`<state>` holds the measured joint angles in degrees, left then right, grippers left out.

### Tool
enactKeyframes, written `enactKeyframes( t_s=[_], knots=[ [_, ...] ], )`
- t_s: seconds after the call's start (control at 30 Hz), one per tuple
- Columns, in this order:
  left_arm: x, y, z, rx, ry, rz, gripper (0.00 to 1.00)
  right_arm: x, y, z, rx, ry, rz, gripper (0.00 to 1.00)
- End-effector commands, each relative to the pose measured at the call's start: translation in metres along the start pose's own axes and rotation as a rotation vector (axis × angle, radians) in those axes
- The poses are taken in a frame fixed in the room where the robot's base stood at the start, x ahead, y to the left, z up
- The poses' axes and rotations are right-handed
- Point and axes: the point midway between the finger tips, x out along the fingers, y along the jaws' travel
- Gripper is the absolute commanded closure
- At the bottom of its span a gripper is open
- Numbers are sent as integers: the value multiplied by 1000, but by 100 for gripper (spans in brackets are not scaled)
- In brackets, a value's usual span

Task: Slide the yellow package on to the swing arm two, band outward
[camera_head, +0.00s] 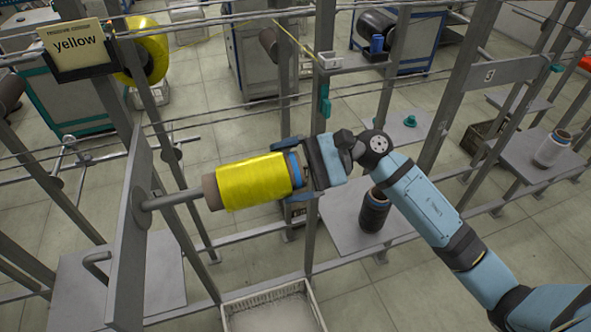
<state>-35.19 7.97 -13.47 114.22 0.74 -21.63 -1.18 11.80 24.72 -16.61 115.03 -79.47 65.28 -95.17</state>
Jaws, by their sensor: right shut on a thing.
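The yellow package (254,181) is wound on a brown tube and lies nearly level in the middle of the view. Its blue band (296,169) is at the right end, on the side away from the grey plate. My right gripper (308,165) is shut on that banded end. The bare brown tube end (211,192) faces left and meets the tip of the grey rod of the swing arm (178,199), roughly in line with it. I cannot tell how far the rod is inside the tube. No number shows on this arm. My left gripper is out of view.
A "yellow" sign (77,46) and another yellow package (147,50) are at the upper left. A dark package (374,210) stands on a grey shelf below my right arm. A white bin (272,308) is below. A plate marked 3 (489,76) is at right.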

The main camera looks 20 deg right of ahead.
Motion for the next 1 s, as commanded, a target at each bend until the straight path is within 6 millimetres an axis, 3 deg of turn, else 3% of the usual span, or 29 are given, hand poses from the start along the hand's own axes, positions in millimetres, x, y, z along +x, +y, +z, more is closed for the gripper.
enactKeyframes(
  t_s=[0.33, 1.0],
  knots=[
    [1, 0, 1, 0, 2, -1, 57, 4, 0, 0, -1, -2, 0, 54],
    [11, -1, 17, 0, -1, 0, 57, 51, -1, 1, -3, -2, 0, 54]
  ],
)
